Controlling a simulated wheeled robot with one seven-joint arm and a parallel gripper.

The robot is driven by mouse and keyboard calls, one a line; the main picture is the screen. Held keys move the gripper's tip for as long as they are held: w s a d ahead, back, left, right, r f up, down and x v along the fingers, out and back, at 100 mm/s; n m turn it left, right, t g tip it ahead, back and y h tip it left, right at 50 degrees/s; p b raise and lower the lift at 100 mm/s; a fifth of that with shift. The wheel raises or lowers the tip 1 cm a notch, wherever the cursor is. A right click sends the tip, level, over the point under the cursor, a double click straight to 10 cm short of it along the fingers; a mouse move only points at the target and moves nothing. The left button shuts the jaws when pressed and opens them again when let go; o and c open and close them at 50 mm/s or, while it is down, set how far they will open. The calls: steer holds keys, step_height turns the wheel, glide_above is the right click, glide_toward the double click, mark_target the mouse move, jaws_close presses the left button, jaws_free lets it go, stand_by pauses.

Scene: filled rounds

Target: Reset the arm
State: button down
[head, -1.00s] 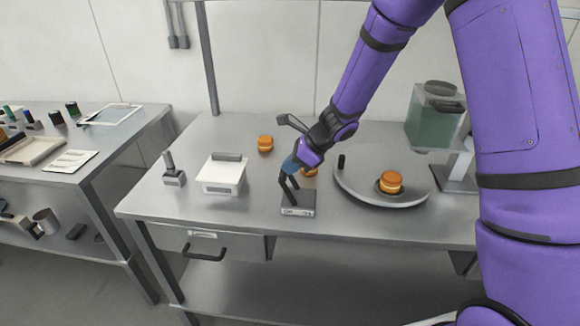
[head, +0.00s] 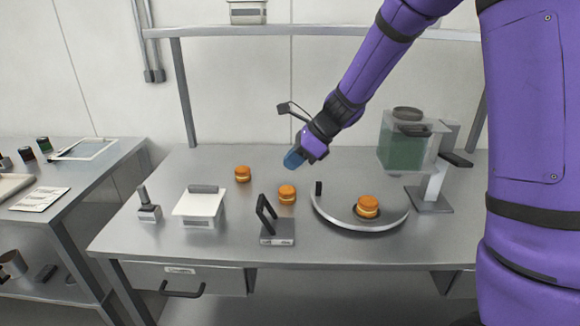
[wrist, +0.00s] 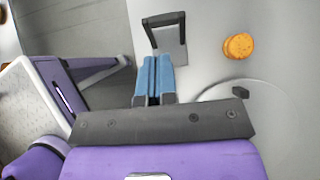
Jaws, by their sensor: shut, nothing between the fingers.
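My gripper (head: 293,159) is shut and empty, with its blue fingertips together. In the head view it hangs in the air above the steel table (head: 240,250), over the back middle part. In the wrist view the blue fingers (wrist: 153,78) lie side by side and touch. An orange-and-cream round (head: 287,194) stands on the table just below the gripper in the head view, apart from it. It also shows in the wrist view (wrist: 238,47). My purple arm reaches in from the upper right.
A round tray (head: 345,222) carries another round (head: 367,206). A third round (head: 243,174) stands further left. A dark-handled stand (head: 277,232), a white lidded box (head: 200,208), a small stamp-like tool (head: 148,208) and a green-filled dispenser (head: 405,148) stand around. A side table (head: 100,170) is at left.

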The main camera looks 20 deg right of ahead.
steer(key=s+d+r+n+t+h, duration=0.1)
steer(key=s+d+r+n+h, duration=0.1)
steer(key=s+d+r+n, duration=0.2)
steer(key=s+d+r+n+t+h, duration=0.1)
steer(key=s+d+r+n+h, duration=0.2)
steer(key=s+r+n, duration=0.3)
steer(key=s+d+r+n+h, duration=0.2)
steer(key=s+d+r+n, duration=0.3)
steer(key=s+n, duration=0.6)
steer(key=s, duration=0.9)
steer(key=shift+s+r+n+t+h, duration=0.3)
steer(key=shift+s+r+t, duration=0.1)
